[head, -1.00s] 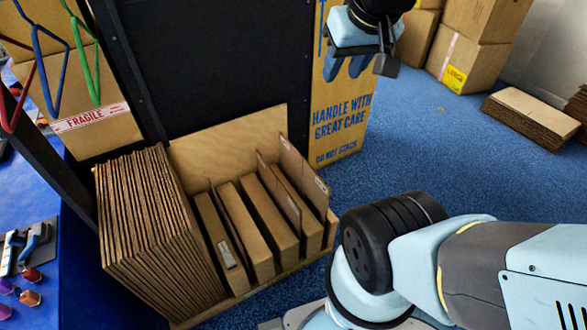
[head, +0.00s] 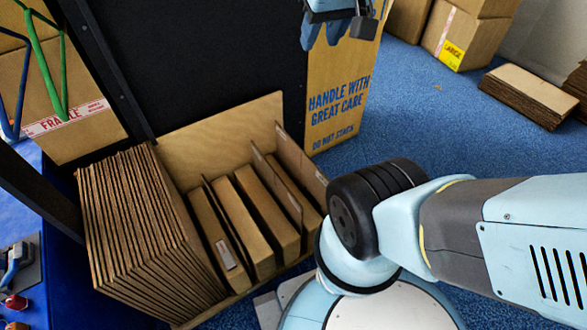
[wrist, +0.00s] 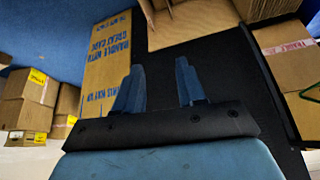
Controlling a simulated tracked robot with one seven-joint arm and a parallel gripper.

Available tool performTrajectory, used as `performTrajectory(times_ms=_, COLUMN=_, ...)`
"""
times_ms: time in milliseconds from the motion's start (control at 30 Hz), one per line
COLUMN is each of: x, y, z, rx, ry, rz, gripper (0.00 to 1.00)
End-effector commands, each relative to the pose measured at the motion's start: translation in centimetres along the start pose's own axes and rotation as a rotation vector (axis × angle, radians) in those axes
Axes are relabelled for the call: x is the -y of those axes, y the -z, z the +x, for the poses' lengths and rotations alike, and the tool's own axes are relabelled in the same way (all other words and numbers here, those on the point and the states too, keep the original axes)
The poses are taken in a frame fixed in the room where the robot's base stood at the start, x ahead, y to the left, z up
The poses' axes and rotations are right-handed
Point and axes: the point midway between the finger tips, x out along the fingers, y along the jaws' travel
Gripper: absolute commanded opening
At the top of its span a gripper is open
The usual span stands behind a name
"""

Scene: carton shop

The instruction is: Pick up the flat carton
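Several flat cartons (head: 268,215) stand on edge in the slots of a wooden rack (head: 222,135), side by side between thin dividers. Which one the task means, I cannot tell. A thick pack of flat corrugated sheets (head: 140,220) stands at the rack's left end. My gripper (head: 322,38) is at the top of the head view, above and beyond the rack, partly cut off by the frame. In the wrist view my gripper (wrist: 160,68) has its two blue fingers apart with nothing between them. Part of the rack (wrist: 195,25) shows beyond the fingers.
A dark upright panel (head: 215,60) stands behind the rack. A tall carton printed "HANDLE WITH GREAT CARE" (head: 338,100) stands right of it. Large boxes (head: 462,35) and a low cardboard stack (head: 525,95) lie farther right. Blue floor (head: 430,115) between is clear. Coloured hangers (head: 45,60) hang at left.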

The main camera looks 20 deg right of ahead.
Motion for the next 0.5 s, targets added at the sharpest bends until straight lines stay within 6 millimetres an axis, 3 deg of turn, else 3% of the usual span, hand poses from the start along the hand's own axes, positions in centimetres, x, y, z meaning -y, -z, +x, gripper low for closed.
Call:
performTrajectory(times_ms=167, x=0.1, y=2.0, z=2.3, rx=0.034, ry=0.004, rz=-0.010, gripper=0.39)
performTrajectory(times_ms=500, x=-1.1, y=6.9, z=9.7, rx=0.112, ry=0.017, rz=-0.049, gripper=0.39)
